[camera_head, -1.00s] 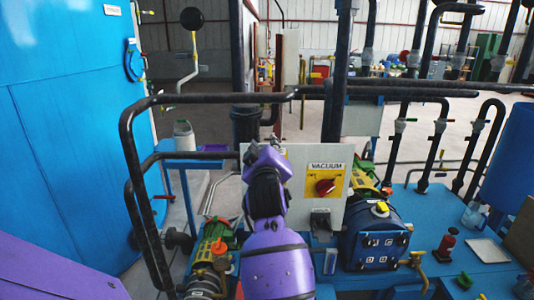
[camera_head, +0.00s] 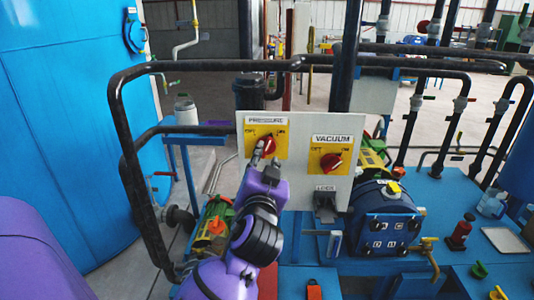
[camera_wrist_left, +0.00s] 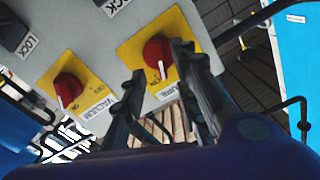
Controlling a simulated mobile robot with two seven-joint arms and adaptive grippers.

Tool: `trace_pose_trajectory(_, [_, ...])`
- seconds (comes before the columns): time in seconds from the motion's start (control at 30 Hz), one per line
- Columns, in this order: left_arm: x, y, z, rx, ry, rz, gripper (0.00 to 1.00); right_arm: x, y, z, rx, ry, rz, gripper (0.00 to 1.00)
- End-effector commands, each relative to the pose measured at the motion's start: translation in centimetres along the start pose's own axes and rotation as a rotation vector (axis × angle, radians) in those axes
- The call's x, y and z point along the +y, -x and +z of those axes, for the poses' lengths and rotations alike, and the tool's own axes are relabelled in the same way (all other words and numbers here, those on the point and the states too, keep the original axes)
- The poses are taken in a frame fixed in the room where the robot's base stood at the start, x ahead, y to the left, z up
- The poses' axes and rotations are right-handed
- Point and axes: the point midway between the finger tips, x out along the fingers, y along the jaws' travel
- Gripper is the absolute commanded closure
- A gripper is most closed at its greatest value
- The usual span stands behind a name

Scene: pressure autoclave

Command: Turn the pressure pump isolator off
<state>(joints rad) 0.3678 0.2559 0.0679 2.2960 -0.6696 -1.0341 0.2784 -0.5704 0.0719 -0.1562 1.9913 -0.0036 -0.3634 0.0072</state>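The pressure isolator is a red rotary knob (camera_head: 270,145) on a yellow plate under a PRESSURE label, on the upright grey panel (camera_head: 300,178). OFF is printed at the plate's upper left and ON at its upper right. The knob's exact angle is partly hidden by my fingers. My left gripper (camera_head: 266,160) is open in front of this plate, its fingertips at the knob's lower side. In the left wrist view the two fingers are apart, with the pressure knob (camera_wrist_left: 158,55) between or just beyond their tips; contact cannot be told. My right gripper is not in view.
The similar red vacuum knob (camera_head: 331,161) is close by on the right, with a padlock-like black lock fitting (camera_head: 325,205) below. A black pipe rail (camera_head: 200,66) runs behind and left of the panel. A blue pump (camera_head: 385,220) stands right of it.

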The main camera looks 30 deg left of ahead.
Motion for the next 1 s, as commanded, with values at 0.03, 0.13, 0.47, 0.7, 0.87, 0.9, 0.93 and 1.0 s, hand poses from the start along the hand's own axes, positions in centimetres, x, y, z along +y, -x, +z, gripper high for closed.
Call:
trace_pose_trajectory(0.03, [-0.1,-0.9,-0.3,0.003,-0.001,-0.001,0.72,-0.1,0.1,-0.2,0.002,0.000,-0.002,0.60])
trace_pose_trajectory(0.13, [-0.1,-2.5,-0.3,0.003,0.000,-0.002,0.72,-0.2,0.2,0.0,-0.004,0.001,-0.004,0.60])
trace_pose_trajectory(0.47, [0.0,-4.9,0.0,0.000,0.003,0.000,0.72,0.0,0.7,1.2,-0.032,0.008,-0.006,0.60])
trace_pose_trajectory(0.7, [0.0,-4.9,0.0,0.000,0.004,0.000,0.78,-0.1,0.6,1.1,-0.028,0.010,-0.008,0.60])
trace_pose_trajectory(0.87, [0.0,-4.9,0.0,0.000,0.004,0.000,0.99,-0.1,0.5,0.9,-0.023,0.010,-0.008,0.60])
trace_pose_trajectory(0.9, [0.0,-4.9,0.0,0.000,0.004,0.000,1.00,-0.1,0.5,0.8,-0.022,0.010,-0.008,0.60])
trace_pose_trajectory(0.93, [0.0,-4.9,0.0,0.000,0.004,0.000,1.00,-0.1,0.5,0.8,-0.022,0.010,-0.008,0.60])
trace_pose_trajectory(1.0, [0.0,-4.9,0.0,0.000,0.004,0.000,1.00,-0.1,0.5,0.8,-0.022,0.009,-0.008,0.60])
